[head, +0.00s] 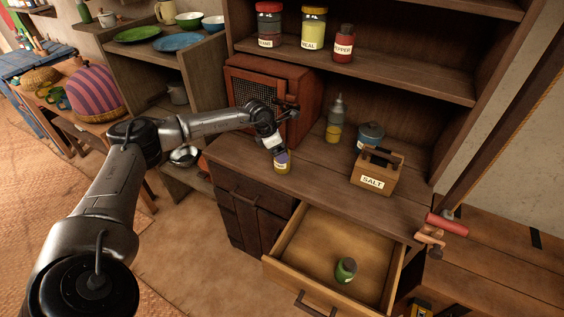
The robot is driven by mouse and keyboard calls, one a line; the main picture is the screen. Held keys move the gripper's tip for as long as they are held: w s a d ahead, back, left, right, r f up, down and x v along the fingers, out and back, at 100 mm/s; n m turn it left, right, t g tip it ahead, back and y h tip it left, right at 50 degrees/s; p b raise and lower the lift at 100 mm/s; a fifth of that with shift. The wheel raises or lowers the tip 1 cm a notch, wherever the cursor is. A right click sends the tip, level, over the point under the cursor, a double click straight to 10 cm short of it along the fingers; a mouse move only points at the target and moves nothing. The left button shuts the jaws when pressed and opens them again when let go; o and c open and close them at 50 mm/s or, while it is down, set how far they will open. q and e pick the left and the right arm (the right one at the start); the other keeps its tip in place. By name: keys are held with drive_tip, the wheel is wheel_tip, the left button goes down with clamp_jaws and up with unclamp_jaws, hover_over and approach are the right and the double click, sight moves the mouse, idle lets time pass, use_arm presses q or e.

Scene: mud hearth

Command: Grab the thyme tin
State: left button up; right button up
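A small tin (282,167) with a pale yellowish label stands near the front edge of the wooden counter; its label is too small to read. My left gripper (280,153) points down at the top of this tin and partly hides it. I cannot tell whether its fingers are closed on the tin or only around it. A green tin or jar (346,270) sits in the open drawer (300,245), and its label cannot be read either. I cannot tell which one is the thyme tin. My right gripper is not in view.
A wooden SALT box (378,173), a blue-grey tin (369,136) and a bottle (335,119) stand to the right on the counter. A red mesh-front cabinet (268,92) stands behind my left gripper. Labelled jars, one reading PEPPER (343,45), line the shelf above. The counter's front right is clear.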

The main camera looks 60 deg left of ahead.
use_arm(q)
drive_tip(key=shift+x, duration=1.45)
drive_tip(key=shift+w, duration=0.1)
drive_tip(key=shift+c, duration=0.4)
drive_tip(key=c, duration=1)
